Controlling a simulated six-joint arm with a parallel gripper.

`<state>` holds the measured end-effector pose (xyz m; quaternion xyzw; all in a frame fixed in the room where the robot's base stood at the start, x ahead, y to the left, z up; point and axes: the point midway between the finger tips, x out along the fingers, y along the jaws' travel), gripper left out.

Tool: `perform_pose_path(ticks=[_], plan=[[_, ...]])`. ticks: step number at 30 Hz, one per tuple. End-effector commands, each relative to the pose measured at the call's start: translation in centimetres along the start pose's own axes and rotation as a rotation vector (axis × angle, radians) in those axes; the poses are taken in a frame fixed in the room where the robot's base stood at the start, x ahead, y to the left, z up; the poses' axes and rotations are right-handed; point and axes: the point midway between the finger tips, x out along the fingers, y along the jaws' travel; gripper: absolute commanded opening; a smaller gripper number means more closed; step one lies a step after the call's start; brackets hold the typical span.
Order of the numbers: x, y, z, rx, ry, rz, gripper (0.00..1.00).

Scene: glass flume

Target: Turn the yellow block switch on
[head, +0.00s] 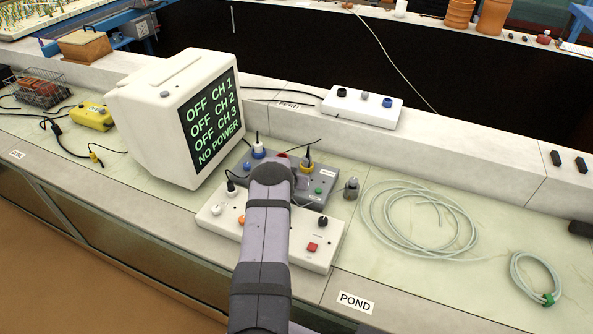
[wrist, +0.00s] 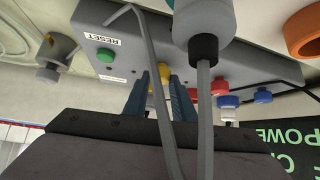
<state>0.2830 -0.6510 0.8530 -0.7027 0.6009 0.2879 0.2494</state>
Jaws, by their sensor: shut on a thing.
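The yellow switch (wrist: 163,75) is on the grey block (wrist: 255,65), which has a green button and a RESET label. In the wrist view my gripper (wrist: 159,84) has its two blue-grey fingers on either side of the yellow part, shut on it. The yellow part is partly hidden by the fingers, and its on or off position cannot be told. In the head view the grey block (head: 325,177) lies behind my arm, and my fingers are hidden. The monitor (head: 212,122) reads OFF for CH 1, CH 2 and CH 3, and NO POWER.
A grey plug with its cable (wrist: 203,75) crosses close before the wrist camera. A white panel (head: 320,250) with a red button lies in front of the grey block. Coiled hose (head: 418,220) lies right. A yellow box (head: 92,116) stands left of the monitor.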

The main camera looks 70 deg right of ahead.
Motion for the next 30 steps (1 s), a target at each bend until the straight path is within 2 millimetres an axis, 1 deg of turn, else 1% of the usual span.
perform_pose_path(ticks=[1, 14, 30], plan=[[-0.55, -0.27, -1.04, 0.01, 0.012, 0.009, 0.02], [-0.07, -0.36, -0.64, 0.117, 0.016, 0.122, 0.02], [0.32, -0.57, -0.47, 0.313, 0.016, 0.318, 0.02]])
